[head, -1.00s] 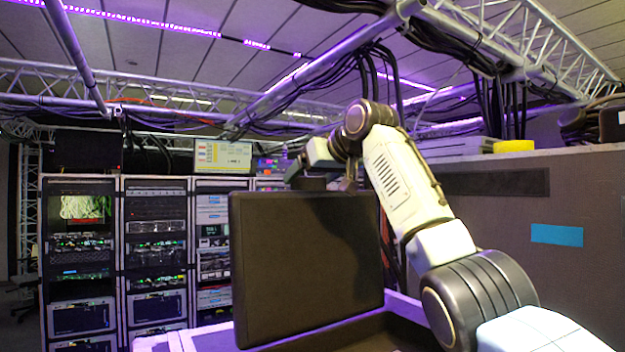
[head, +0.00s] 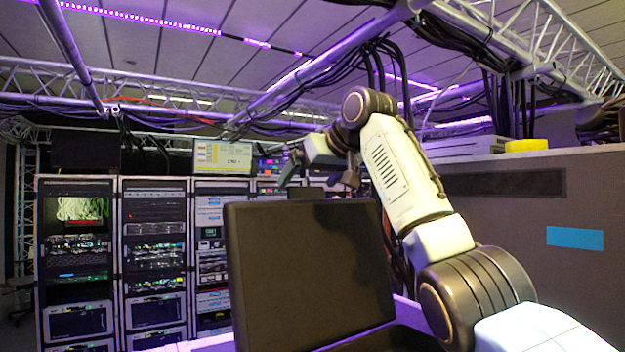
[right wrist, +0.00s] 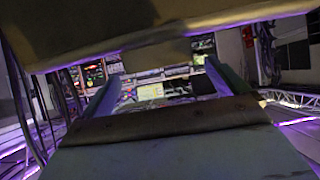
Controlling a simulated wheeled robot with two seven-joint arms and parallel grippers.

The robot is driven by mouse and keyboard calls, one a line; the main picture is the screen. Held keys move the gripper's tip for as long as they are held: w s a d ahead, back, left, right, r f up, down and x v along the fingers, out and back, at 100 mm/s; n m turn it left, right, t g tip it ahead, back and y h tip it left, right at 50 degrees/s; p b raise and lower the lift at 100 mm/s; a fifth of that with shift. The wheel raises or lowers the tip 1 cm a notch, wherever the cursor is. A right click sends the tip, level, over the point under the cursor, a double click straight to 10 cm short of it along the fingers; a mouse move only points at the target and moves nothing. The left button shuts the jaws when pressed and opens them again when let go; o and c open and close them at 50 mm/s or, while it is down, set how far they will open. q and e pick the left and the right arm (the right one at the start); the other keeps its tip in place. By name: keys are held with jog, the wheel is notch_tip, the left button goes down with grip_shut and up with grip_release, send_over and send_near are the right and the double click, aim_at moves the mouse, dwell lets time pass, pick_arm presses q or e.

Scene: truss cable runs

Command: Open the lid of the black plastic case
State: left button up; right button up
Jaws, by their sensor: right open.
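The black plastic case's lid (head: 310,270) stands raised as a large dark panel in the middle of the head view, its inner face toward me. Part of the case body (head: 405,338) shows low at the right of the lid; its inside is hardly visible. My right gripper (head: 288,176) is behind and just above the lid's top edge, open, with nothing seen between its fingers. In the right wrist view, its two fingers (right wrist: 165,85) are spread apart, and a dark brownish panel, probably the lid, crosses the top. My left gripper is not in view.
Equipment racks (head: 155,260) stand behind at the left. A grey wall panel with a blue label (head: 575,238) fills the right side. A truss tube (head: 320,75) with hanging black cables (head: 385,65) runs overhead. A yellow item (head: 526,145) lies on the right ledge.

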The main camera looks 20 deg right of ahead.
jog(key=shift+s+d, duration=0.1)
jog(key=shift+s, duration=0.05)
jog(key=b+v, duration=0.3)
jog(key=v, duration=1)
jog(key=shift+b, duration=0.35)
